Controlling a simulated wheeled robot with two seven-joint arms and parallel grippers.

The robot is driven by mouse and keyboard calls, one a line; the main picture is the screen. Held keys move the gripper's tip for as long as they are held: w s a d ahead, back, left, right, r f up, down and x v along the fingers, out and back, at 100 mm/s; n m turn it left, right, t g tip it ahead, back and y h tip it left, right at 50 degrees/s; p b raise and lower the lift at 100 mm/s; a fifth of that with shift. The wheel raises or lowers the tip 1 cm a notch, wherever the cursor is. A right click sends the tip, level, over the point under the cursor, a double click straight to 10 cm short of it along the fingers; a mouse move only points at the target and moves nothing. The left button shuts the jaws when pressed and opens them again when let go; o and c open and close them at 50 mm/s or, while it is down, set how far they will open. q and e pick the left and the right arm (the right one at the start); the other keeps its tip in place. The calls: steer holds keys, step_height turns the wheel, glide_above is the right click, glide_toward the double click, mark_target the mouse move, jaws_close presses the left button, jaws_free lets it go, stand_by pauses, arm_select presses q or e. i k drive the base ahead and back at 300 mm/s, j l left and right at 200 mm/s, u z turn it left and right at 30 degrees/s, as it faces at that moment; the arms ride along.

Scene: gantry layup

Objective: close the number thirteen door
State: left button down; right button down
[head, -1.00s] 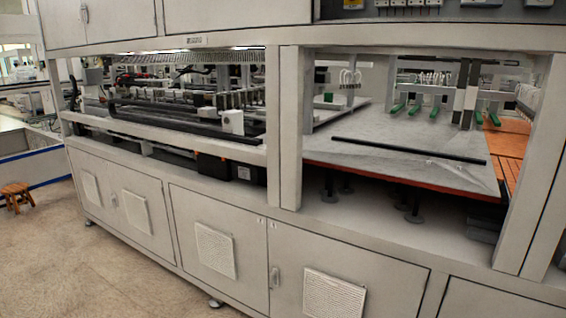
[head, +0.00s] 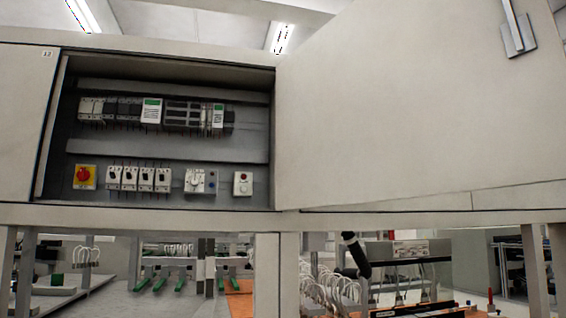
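An upper cabinet door (head: 400,110) stands swung open to the right of an electrical compartment (head: 168,205) in the head view. It is a plain light-grey panel with a metal handle (head: 517,30) near its upper right. No number can be read on this door. The open compartment shows rows of breakers (head: 138,179), a red and yellow rotary switch (head: 85,176) and other devices. A small label (head: 46,54), which seems to read 12, is on the closed panel left of the opening. Neither of my grippers is in view.
Below the cabinet, a horizontal beam (head: 150,215) and an upright post (head: 267,275) frame the machine's interior. Green-tipped parts (head: 160,278), white hoses and a black cylinder (head: 355,254) show there. Ceiling lights (head: 281,38) are above.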

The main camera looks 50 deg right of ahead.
mark_target(388, 100)
steer(key=k+l, duration=0.15)
steer(key=l, duration=0.25)
steer(key=k+l, duration=0.15)
steer(key=l, duration=0.25)
steer(key=k+l, duration=0.2)
steer(key=l, duration=0.2)
steer(key=k+l, duration=0.15)
steer(key=l, duration=0.25)
steer(key=k+l, duration=0.15)
steer(key=l, duration=0.2)
steer(key=k+l, duration=0.15)
steer(key=l, duration=0.25)
steer(key=k+l, duration=0.15)
steer(key=l, duration=0.25)
steer(key=k+l, duration=0.2)
steer(key=l, duration=0.2)
steer(key=z, duration=0.05)
